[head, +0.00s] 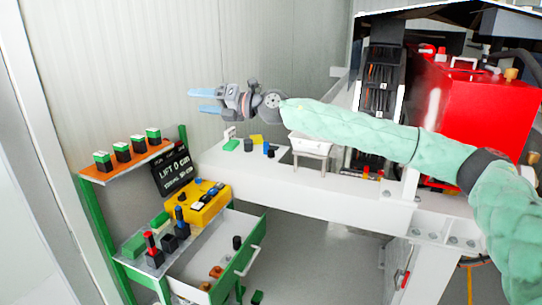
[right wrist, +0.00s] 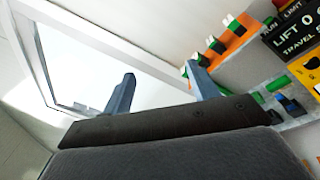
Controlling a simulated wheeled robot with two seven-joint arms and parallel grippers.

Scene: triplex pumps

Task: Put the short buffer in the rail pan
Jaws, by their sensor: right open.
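My right gripper (head: 203,100) is open and empty, held in the air above and left of the white bench, with its blue fingers pointing left. In the right wrist view its two fingers (right wrist: 160,75) stand apart with nothing between them. A short dark cylinder (head: 248,145) stands on the bench below the gripper; another (head: 237,242) is in the open drawer. I cannot tell which is the short buffer. A white pan (head: 311,145) on a small stand, partly behind my right forearm, may be the rail pan. My left gripper is not in view.
Green-capped black parts stand on an orange shelf (head: 116,173). Below are a black lift sign (head: 171,170), a yellow box (head: 197,208) and an open drawer (head: 224,264). Green, yellow and blue small items lie on the white bench (head: 215,160). A red machine (head: 480,105) stands at right.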

